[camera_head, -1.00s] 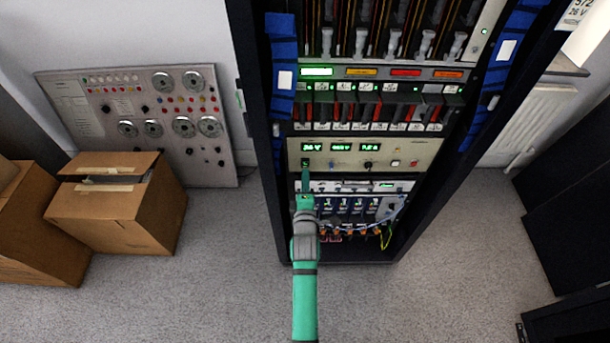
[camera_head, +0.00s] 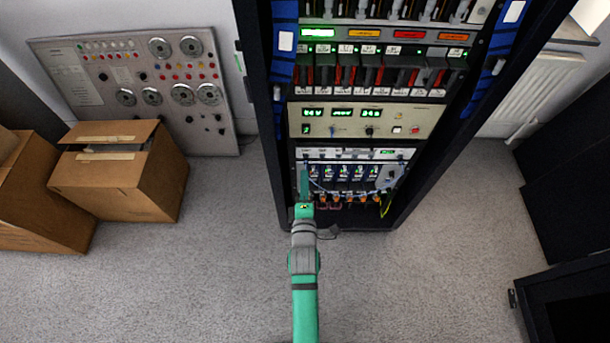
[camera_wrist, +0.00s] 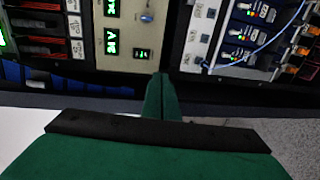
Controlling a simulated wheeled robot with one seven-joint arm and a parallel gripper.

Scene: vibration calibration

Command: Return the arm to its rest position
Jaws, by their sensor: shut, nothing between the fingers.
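My green and grey arm (camera_head: 304,260) reaches up from the bottom middle of the head view toward the equipment rack (camera_head: 268,130). My gripper (camera_head: 304,172) is in front of the rack's lower left part, over the left end of the lower modules. In the wrist view the two green fingers of my gripper (camera_wrist: 161,84) are together, with nothing between them. Their tips lie just below the cream instrument panel (camera_wrist: 128,60). I cannot tell how far the tips are from the rack front.
The cream panel (camera_head: 418,120) has green displays and a green-lit switch. Blue cables hang on the lower modules (camera_head: 345,171). Cardboard boxes (camera_head: 110,195) and a grey control panel (camera_head: 70,80) stand left. A dark cabinet (camera_head: 570,180) stands right. The floor (camera_head: 220,270) around my arm is clear.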

